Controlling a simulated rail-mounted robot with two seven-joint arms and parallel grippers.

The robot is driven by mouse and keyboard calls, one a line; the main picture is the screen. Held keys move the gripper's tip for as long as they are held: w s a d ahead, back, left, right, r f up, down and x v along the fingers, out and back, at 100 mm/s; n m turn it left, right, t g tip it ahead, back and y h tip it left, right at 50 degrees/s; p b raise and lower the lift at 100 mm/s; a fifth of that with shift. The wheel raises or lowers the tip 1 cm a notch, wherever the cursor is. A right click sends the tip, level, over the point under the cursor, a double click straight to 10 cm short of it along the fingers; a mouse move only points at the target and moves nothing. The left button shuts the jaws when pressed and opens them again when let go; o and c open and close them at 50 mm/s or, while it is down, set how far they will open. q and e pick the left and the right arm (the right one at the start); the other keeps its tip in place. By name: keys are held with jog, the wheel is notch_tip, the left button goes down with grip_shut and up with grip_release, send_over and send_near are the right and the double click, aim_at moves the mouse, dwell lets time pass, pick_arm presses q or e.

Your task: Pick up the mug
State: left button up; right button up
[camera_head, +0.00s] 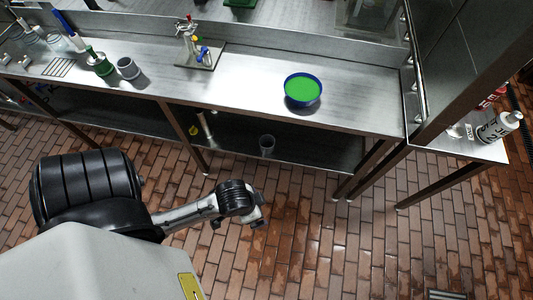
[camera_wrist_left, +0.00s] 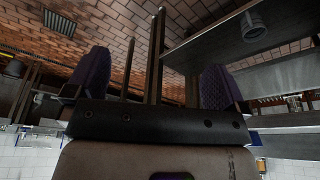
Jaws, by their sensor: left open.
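A grey mug-like cup (camera_head: 128,68) stands upright on the steel counter at the left in the head view. A grey cup on a shelf also shows at the top right of the wrist view (camera_wrist_left: 253,25), which is tilted over. No handle is clear on either cup. My left gripper (camera_head: 258,218) is over the brick floor in front of the counter, apart from both cups. Its two purple-padded fingers (camera_wrist_left: 156,62) are spread with nothing between them. My right gripper is not in view.
A blue bowl with green inside (camera_head: 302,90) stands on the counter's right. Table legs (camera_head: 184,138) frame the lower shelf. The brick floor (camera_head: 300,225) in front is clear.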

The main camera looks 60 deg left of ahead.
pick_arm(q)
jog(key=w+a+f+b, duration=0.1)
jog(key=w+f+b, duration=0.15)
jog(key=f, duration=0.25)
jog(key=w+a+f+g+b, duration=0.1)
jog(key=f+b, duration=0.3)
jog(key=f, duration=0.2)
jog(key=w+a+f+b, duration=0.1)
jog(key=w+f+b, duration=0.15)
jog(key=f, duration=0.25)
jog(key=n+g+b, duration=0.2)
jog(key=n+b, duration=0.9)
jog(key=b, duration=0.5)
send_near(267, 145)
jog(key=s+d, duration=0.1)
jog(key=d, duration=0.2)
jog(key=shift+s+a+f+y+b, duration=0.1)
jog(key=shift+s+f+y+b, duration=0.1)
jog(key=shift+f+y+b, duration=0.15)
notch_tip(267, 145, down, 4)
jog(key=b, duration=0.3)
jog(key=shift+a+r, duration=0.1)
jog(key=shift+r, duration=0.05)
jog(key=shift+f+b, duration=0.5)
jog(key=shift+b, duration=0.05)
jog(key=shift+r, duration=0.1)
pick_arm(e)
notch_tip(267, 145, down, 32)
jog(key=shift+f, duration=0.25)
